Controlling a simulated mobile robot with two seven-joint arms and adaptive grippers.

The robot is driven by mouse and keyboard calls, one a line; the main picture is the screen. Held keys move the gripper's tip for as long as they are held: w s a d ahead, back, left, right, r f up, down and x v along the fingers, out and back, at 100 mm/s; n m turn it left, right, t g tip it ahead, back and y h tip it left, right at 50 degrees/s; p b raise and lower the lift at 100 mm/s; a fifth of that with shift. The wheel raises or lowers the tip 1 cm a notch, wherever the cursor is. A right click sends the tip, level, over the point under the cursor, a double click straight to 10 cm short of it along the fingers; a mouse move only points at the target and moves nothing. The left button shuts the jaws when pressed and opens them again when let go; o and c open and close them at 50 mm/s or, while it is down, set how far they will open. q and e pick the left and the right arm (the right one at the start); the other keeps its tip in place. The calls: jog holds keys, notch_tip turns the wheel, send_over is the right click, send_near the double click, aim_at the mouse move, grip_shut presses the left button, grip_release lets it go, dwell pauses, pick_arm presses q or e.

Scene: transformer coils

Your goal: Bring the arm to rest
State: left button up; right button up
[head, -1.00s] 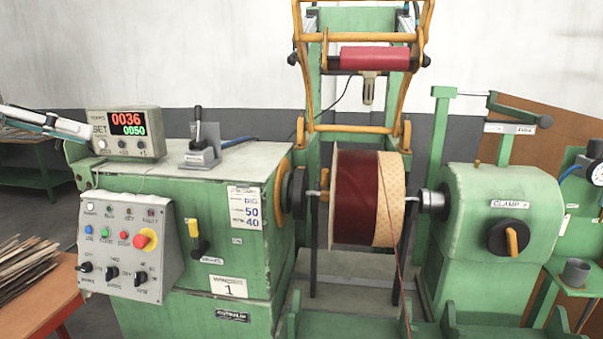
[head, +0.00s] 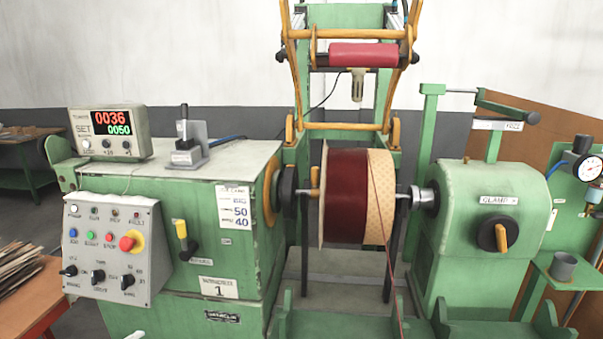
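Neither of my grippers shows in the head view now, and no arm reaches over the machine. The green winding machine (head: 205,178) stands in front of me. Its coil (head: 345,196), dark red with a dotted tan band at the right, sits between the left spindle (head: 286,192) and the right clamp head (head: 489,205). A red wire runs down from the coil. The counter display (head: 109,132) reads 0036 above 0050.
The control panel (head: 112,250) with a red stop button is at the front left. A lever block (head: 186,146) stands on the machine top. Wooden strips (head: 20,252) lie on a table at the left. A gauge (head: 586,168) is at the far right.

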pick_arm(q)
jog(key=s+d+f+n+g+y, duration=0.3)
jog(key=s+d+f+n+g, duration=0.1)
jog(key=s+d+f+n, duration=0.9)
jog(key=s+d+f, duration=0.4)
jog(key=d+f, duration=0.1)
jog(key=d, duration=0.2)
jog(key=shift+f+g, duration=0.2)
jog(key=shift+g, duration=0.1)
